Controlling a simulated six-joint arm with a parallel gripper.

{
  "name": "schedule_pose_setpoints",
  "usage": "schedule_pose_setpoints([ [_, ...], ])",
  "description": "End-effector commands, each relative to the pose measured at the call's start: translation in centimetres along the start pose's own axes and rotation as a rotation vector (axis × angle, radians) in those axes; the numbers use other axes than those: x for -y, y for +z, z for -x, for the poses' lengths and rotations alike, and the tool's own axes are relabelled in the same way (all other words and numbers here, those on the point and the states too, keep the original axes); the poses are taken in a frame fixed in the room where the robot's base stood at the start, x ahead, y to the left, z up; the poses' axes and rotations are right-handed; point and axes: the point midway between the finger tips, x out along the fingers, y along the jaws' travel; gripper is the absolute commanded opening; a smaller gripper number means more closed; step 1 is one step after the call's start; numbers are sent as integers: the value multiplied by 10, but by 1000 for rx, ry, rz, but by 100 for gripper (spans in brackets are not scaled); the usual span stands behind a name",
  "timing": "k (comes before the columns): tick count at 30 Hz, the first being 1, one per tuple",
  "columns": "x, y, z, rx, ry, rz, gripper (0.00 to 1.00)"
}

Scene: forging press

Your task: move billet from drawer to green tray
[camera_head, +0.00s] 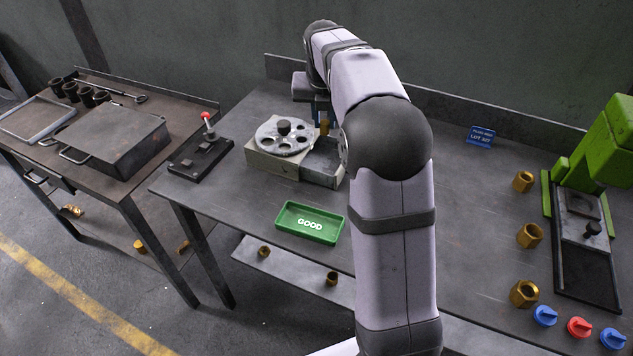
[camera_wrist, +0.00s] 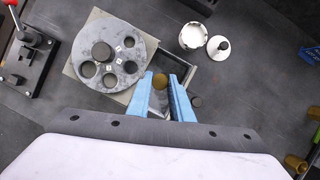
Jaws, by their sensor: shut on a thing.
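My gripper (camera_wrist: 162,80) has two blue fingers and is shut on a small brass billet (camera_wrist: 160,82), which shows between the fingertips. In the head view the billet (camera_head: 324,127) shows below the gripper at the back of the open drawer (camera_head: 322,164). The drawer extends right from a box with a round holed disc on top. I cannot tell whether the billet is clear of the drawer floor. The green tray (camera_head: 290,218), marked GOOD, lies empty near the table's front edge, left of my arm.
The holed disc (camera_head: 285,136) stands left of the drawer. A lever box with a red knob (camera_head: 207,122) is further left. A metal cup (camera_wrist: 193,36) and a knobbed lid (camera_wrist: 218,46) lie beyond the drawer. Brass nuts (camera_head: 529,236) and a green press (camera_head: 600,150) are at right.

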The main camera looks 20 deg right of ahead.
Motion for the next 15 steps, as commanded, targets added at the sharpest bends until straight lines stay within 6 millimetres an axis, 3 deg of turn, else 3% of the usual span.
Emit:
schedule_pose_setpoints([
  [8, -58, -4, 42, -3, 41, 101, 0],
  [12, -89, -30, 54, -5, 70, 173, 0],
  [15, -96, -55, 52, -4, 79, 195, 0],
])
